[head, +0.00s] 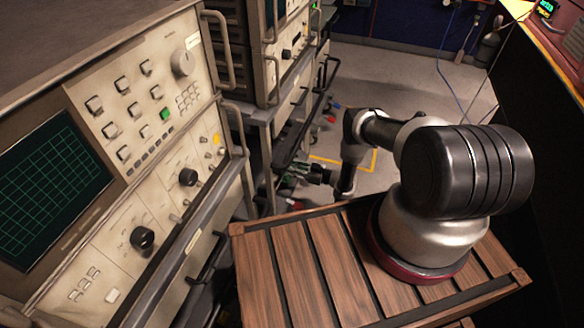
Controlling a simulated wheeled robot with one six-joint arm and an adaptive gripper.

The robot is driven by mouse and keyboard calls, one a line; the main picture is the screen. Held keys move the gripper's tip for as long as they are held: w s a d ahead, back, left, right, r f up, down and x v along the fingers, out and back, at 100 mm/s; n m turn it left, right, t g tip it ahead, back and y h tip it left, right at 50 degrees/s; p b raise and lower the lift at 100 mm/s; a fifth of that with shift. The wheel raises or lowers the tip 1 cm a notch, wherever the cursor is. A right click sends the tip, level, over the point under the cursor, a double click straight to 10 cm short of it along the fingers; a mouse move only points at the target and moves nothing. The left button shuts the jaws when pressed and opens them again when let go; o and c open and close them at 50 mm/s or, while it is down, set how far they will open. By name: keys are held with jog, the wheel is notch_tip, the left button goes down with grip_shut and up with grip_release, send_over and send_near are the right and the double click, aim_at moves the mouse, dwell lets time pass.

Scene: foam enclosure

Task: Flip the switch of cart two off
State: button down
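Two equipment carts stand on the left in the head view. The nearer cart (150,190) carries a beige instrument with a dark green-grid screen, knobs and buttons. The farther cart (262,115) stands behind it with more beige instruments. I cannot read which one is cart two, and I cannot make out its switch. My arm reaches left from its base, and my gripper (290,174) is low beside the farther cart's right side. It is small and dark against the cart, so its finger opening and any contact are unclear.
My arm stands on a slatted wooden platform (310,265). Grey floor (400,75) with yellow tape lies open beyond. A dark panel with an orange top edge is on the right.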

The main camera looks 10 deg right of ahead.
jog(key=c, duration=1.2)
grip_release()
jog(key=shift+c, duration=0.2)
jog(key=shift+d, duration=0.1)
jog(key=v, duration=1.2)
